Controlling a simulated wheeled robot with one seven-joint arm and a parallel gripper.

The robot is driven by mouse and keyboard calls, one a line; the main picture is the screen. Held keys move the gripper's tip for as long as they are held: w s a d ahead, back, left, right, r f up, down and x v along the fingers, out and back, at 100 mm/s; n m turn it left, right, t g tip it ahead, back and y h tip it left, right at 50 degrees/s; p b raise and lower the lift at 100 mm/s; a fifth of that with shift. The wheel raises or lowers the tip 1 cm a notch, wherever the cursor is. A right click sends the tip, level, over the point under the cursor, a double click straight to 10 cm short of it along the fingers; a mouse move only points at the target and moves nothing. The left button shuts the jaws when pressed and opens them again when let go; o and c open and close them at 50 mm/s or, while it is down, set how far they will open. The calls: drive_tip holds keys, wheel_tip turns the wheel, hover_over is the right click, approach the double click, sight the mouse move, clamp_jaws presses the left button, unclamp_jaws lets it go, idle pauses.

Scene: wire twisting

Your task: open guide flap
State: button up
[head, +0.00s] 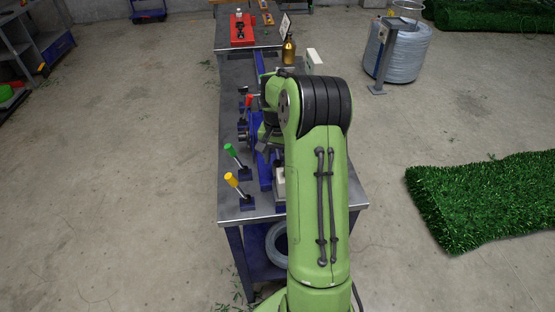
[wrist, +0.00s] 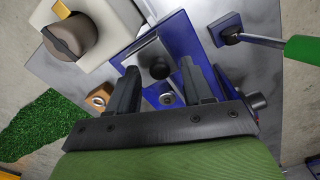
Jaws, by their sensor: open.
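In the wrist view, a blue machine part (wrist: 178,32) with a shiny metal plate (wrist: 140,52) lies just beyond my gripper. A dark round knob or opening shows on it between the fingers. I cannot tell for sure which piece is the guide flap. My gripper (wrist: 159,72) is open, with its two dark fingers apart and nothing held between them. The fingertips overlap the blue part in the picture, and contact is unclear. In the head view, my green arm hides much of the blue machine (head: 265,172) on the workbench (head: 232,205).
A green-handled lever (head: 231,151) and a yellow-handled lever (head: 232,180) stand at the bench's left side, with a red-handled one (head: 250,100) farther back. A bottle (head: 289,50) stands at the far end. In the wrist view, a pale block with a brown knob (wrist: 75,38) sits upper left.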

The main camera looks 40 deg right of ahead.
drive_tip(key=shift+f, duration=0.1)
clamp_jaws()
